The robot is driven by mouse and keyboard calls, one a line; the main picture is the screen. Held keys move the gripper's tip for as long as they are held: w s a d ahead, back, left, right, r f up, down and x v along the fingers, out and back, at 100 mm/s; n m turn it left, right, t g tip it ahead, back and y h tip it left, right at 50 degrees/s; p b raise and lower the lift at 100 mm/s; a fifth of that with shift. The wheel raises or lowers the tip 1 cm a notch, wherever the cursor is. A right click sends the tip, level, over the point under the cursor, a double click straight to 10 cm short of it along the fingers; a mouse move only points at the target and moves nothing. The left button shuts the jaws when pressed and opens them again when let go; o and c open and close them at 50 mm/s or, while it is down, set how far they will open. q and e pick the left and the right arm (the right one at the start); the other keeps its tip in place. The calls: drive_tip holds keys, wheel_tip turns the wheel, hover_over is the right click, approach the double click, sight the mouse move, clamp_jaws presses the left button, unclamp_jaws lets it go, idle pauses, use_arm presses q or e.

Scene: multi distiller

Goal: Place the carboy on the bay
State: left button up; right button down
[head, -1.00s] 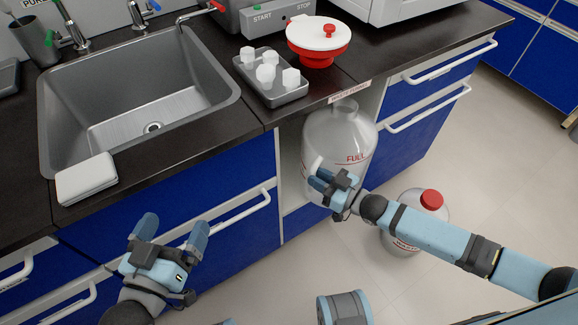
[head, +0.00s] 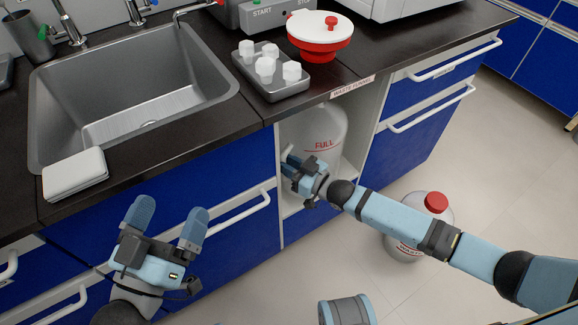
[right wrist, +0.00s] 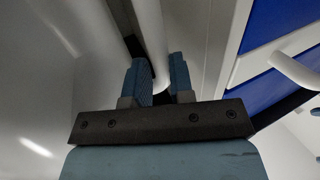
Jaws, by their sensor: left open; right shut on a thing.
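The translucent white carboy (head: 325,124) marked FULL stands upright, mostly inside the open bay (head: 350,172) under the counter. Its top is hidden by the counter edge. My right gripper (head: 292,163) is shut on its handle at the front of the bay; the handle also shows between the fingers in the right wrist view (right wrist: 160,65), with the carboy's pale body (right wrist: 45,110) beside it. I cannot tell whether its base touches the bay floor. My left gripper (head: 168,222) is open and empty in front of the blue drawers.
A second container (head: 408,235) with a red cap stands on the floor, right of the bay and behind my right forearm. A white-and-red funnel (head: 320,32) and a grey tray (head: 272,88) of several white pieces sit on the counter above. Drawer handles (head: 238,212) protrude beside the bay.

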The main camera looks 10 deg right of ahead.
use_arm(q)
drive_tip(key=shift+r, duration=0.15)
use_arm(e)
drive_tip(key=shift+w+r, duration=0.1)
drive_tip(key=shift+r, duration=0.15)
drive_tip(key=shift+f, duration=0.15)
drive_tip(key=c, duration=1)
unclamp_jaws()
drive_tip(key=shift+f, duration=0.1)
use_arm(q)
drive_tip(key=shift+g+y, duration=0.8)
drive_tip(key=shift+y, duration=0.1)
drive_tip(key=f+p, duration=0.1)
drive_tip(key=a+f+p, duration=0.1)
drive_tip(key=f+p, duration=0.1)
drive_tip(key=f, duration=0.1)
drive_tip(key=shift+w+a, duration=0.15)
drive_tip(key=shift+a, duration=0.15)
use_arm(e)
drive_tip(key=v, duration=1.2)
drive_tip(key=shift+d, duration=0.1)
